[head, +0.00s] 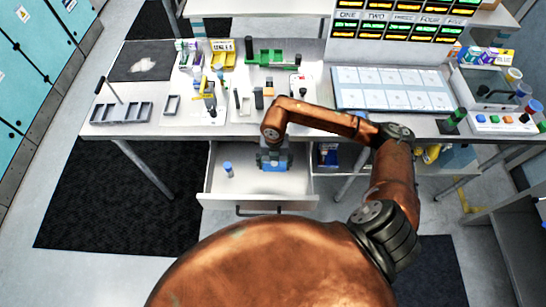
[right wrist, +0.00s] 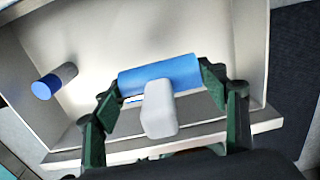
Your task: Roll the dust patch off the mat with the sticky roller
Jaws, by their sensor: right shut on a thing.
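The dust patch (head: 143,65) is a pale blotch on the dark mat (head: 124,73), at the back left of the table in the head view. My right gripper (head: 273,166) is down in the open drawer. In the right wrist view, the right gripper (right wrist: 160,88) is shut on the sticky roller, with a finger at each end of its blue cylinder (right wrist: 150,72). A pale grey block-like part (right wrist: 159,108) sticks out from the cylinder towards the camera. My left gripper is not in view.
A grey compartment tray (head: 121,112) stands in front of the mat. Several small items and a yellow bin (head: 222,55) stand right of the mat.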

